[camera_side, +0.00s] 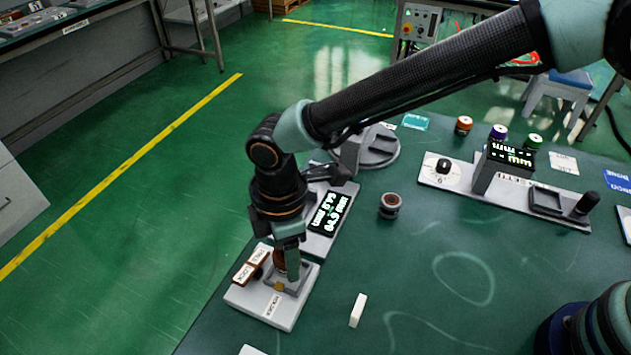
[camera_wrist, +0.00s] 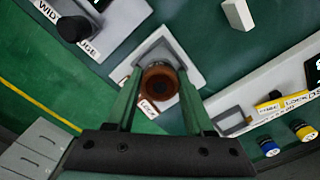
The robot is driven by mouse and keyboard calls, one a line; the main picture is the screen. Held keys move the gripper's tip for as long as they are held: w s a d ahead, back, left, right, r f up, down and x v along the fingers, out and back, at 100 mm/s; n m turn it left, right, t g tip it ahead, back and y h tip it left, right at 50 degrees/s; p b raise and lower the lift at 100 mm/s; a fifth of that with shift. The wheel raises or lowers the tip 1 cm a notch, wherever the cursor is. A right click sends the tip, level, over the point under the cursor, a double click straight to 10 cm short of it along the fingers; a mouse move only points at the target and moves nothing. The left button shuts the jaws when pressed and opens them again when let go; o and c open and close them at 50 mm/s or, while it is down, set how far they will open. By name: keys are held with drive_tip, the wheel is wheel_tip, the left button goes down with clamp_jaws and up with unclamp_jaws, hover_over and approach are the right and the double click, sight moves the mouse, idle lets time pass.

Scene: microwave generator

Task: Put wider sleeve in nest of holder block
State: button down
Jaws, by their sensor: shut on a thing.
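My gripper (camera_side: 289,266) points down over the pale holder block (camera_side: 263,306) at the table's near left edge. It is shut on a copper-brown round sleeve (camera_wrist: 160,82), seen end-on between the two green fingers in the wrist view. The sleeve is partly hidden by a finger in the side view. A grey square-framed nest (camera_side: 299,281) is on the block, right below the sleeve. I cannot tell whether the sleeve touches the nest floor. Another sleeve (camera_side: 390,205), dark with a copper top, stands upright on the table to the right. I cannot judge which sleeve is wider.
A brown labelled lever (camera_side: 252,266) sits beside the nest. A unit with a lit display (camera_side: 328,212) stands just behind the block. A small white block (camera_side: 357,310) is on the table to the right. A long pale station (camera_side: 470,187) stands farther right. The table's middle is clear.

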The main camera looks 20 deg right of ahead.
drive_tip(key=shift+f, duration=0.85)
drive_tip(key=shift+f, duration=0.7)
drive_tip(key=shift+c, duration=1.4)
unclamp_jaws()
wheel_tip(320, 180, up, 13)
drive_tip(key=shift+r, duration=0.1)
drive_tip(key=w+d+r+m+t, duration=0.1)
drive_tip(key=d+r+m, duration=0.2)
drive_tip(key=d, duration=0.4)
drive_tip(key=w+d+r+m+t+y, duration=0.1)
drive_tip(key=w+d+r+m, duration=0.15)
drive_tip(key=d, duration=0.45)
drive_tip(key=d+r+m+t, duration=0.1)
drive_tip(key=d+r+m, duration=0.25)
drive_tip(key=d, duration=0.25)
drive_tip(key=s+d+m+t, duration=0.1)
drive_tip(key=s+d+m, duration=0.1)
drive_tip(key=d, duration=0.3)
drive_tip(key=s+d+m, duration=0.2)
drive_tip(key=d+m, duration=0.2)
drive_tip(key=d, duration=0.2)
drive_tip(key=s+d+m+t+h, duration=0.1)
drive_tip(key=s+d+m, duration=0.1)
drive_tip(key=d, duration=0.4)
drive_tip(key=shift+s+d+m+t, duration=0.3)
drive_tip(key=shift+s+m, duration=0.1)
drive_tip(key=shift+m, duration=0.1)
